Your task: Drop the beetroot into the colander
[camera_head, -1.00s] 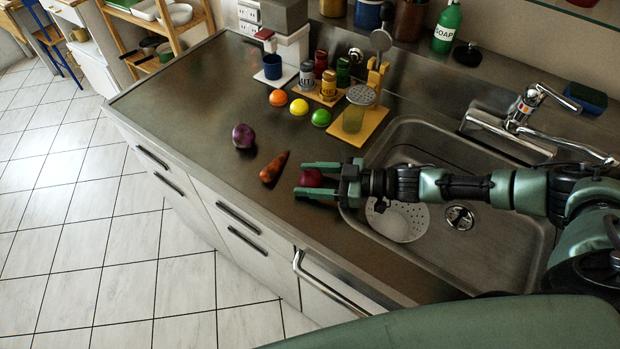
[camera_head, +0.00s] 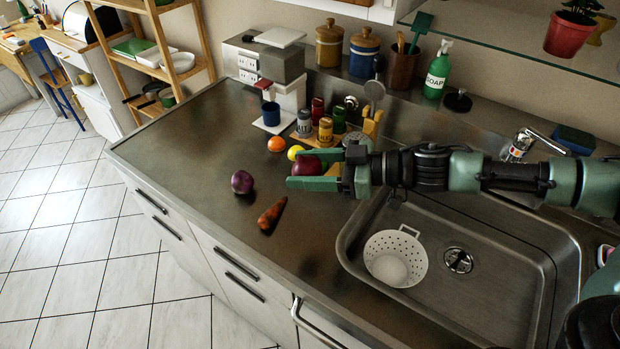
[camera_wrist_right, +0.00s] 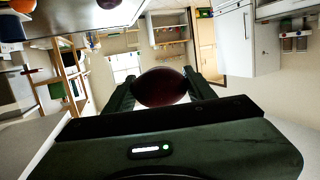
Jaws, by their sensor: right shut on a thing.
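The dark red beetroot (camera_head: 306,166) is held between the fingers of my right gripper (camera_head: 312,169), which is shut on it. The gripper is raised above the worktop, left of the sink. The beetroot (camera_wrist_right: 161,87) also shows between the fingers in the right wrist view. The white colander (camera_head: 421,250) sits in the sink, to the right of and below the gripper in the head view. It has holes around its wall and looks empty. My left gripper is not in view.
A purple onion (camera_head: 242,181) and a carrot (camera_head: 272,216) lie on the worktop (camera_head: 190,150). An orange ball-like item (camera_head: 277,144), spice jars (camera_head: 325,130) and a coffee machine (camera_head: 290,95) stand behind. The sink (camera_head: 520,262) has a tap (camera_head: 520,146) at its back.

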